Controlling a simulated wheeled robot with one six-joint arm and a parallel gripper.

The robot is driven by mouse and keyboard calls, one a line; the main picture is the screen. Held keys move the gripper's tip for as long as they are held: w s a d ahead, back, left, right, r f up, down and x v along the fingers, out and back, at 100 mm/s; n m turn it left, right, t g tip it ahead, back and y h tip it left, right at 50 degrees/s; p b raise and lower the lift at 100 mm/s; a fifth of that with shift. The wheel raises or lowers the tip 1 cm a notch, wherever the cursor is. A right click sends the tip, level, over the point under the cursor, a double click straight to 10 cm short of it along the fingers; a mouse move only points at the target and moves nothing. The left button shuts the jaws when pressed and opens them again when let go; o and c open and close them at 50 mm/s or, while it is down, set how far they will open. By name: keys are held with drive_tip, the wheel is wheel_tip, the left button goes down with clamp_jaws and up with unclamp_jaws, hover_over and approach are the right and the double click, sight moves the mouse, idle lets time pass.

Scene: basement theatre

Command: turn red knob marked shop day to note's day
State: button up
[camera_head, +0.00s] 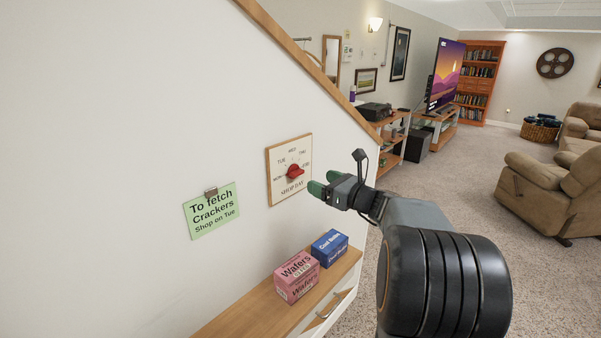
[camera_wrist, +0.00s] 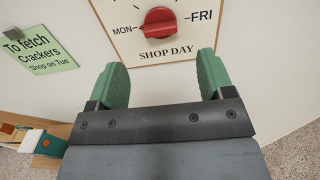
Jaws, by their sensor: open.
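The red knob (camera_head: 294,171) sits on a cream wooden-framed dial board (camera_head: 276,193) marked SHOP DAY, with day names in an arc from MON to FRI.
A wooden-topped cabinet (camera_head: 237,318) stands below the board, carrying a pink Wafers box (camera_head: 296,279) and a blue box (camera_head: 329,248). The sloping wooden trim (camera_head: 300,62) edges the wall above. Carpet is clear right of the wall; armchairs (camera_head: 545,185) stand farther off.

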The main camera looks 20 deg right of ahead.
sight(300, 173)
drive_tip(key=p+x, duration=0.1)
drive_tip(key=x, duration=0.7)
drive_tip(key=shift+w+a, duration=0.15)
drive_tip(key=shift+w, duration=0.2)
drive_tip(key=c, duration=0.9)
